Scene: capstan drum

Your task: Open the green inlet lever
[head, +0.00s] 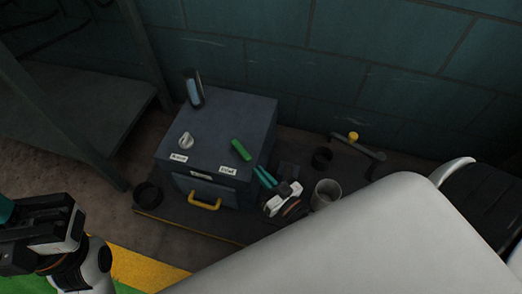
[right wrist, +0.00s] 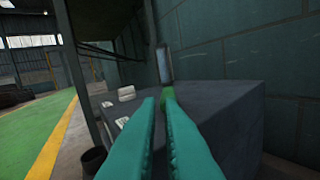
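The green inlet lever (head: 241,150) lies on top of a dark grey box (head: 228,112), behind a small white label (head: 227,169). My right gripper (head: 261,169) is just in front and to the right of the lever, its two teal fingers apart with a gap between them. In the right wrist view, the lever's green end (right wrist: 168,98) shows beyond the gap between the fingertips; I see no clear contact. My left gripper (head: 8,210) is at the lower left, far from the box and cut by the frame edge; its finger opening cannot be made out.
A white knob (head: 185,141) with its own label and an upright dark device (head: 194,88) stand on the box. A yellow handle (head: 205,204) is on its front. A grey cup (head: 326,193) and a yellow-topped part (head: 353,136) are to the right. A block wall is behind.

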